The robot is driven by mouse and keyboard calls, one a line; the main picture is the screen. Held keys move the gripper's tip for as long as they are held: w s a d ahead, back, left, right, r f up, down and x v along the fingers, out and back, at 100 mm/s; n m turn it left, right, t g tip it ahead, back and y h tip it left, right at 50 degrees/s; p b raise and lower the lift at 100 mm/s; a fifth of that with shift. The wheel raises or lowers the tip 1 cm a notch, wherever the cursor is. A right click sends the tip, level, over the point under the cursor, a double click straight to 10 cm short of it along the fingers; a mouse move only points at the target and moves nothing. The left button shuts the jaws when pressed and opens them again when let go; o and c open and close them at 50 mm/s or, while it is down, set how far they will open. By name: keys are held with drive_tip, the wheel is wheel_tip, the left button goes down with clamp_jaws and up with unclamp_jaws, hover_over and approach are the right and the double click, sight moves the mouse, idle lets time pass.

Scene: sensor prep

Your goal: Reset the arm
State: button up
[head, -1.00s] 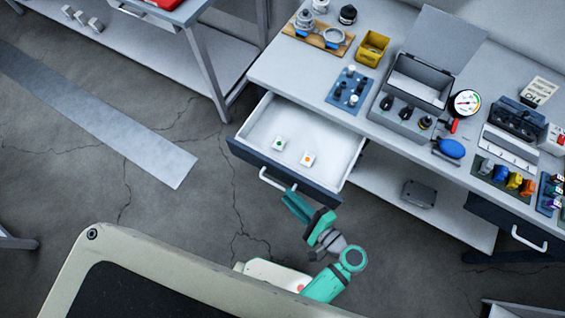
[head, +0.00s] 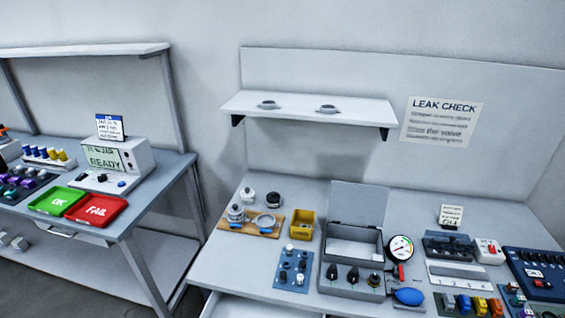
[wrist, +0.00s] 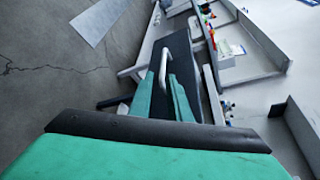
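My arm and gripper are out of the head view. In the wrist view my gripper (wrist: 162,88) shows two green fingers spread apart, with nothing held between them. The white handle (wrist: 163,70) of the drawer shows in line with the gap between the fingers; I cannot tell how far beyond the tips it is. The drawer's dark front (wrist: 181,50) is just past the fingers. In the head view only a strip of the pulled-out drawer (head: 240,307) shows at the bottom edge.
The workbench (head: 225,260) carries an open grey case (head: 352,245), a yellow bin (head: 301,225), a gauge (head: 400,248) and a blue bulb (head: 408,296). A shelf (head: 310,107) hangs above. On the left, another table holds a green tray (head: 54,200) and a red tray (head: 96,209).

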drive_tip(key=s+f+h, duration=0.4)
drive_tip(key=f+h, duration=0.2)
drive_tip(key=f, duration=0.2)
drive_tip(key=s+d+r+n+t+h, duration=0.1)
drive_tip(key=s+d+n+h, duration=0.2)
drive_tip(key=d+h, duration=0.15)
wheel_tip(320, 180, up, 22)
drive_tip(key=s+a+n+t+h, duration=0.1)
drive_tip(key=a+n+t+h, duration=0.1)
drive_tip(key=n+t, duration=0.4)
drive_tip(key=n, duration=0.3)
drive_tip(key=shift+s+a+f+t+h, duration=0.2)
drive_tip(key=shift+s+t+h, duration=0.15)
drive_tip(key=shift+s+t, duration=0.05)
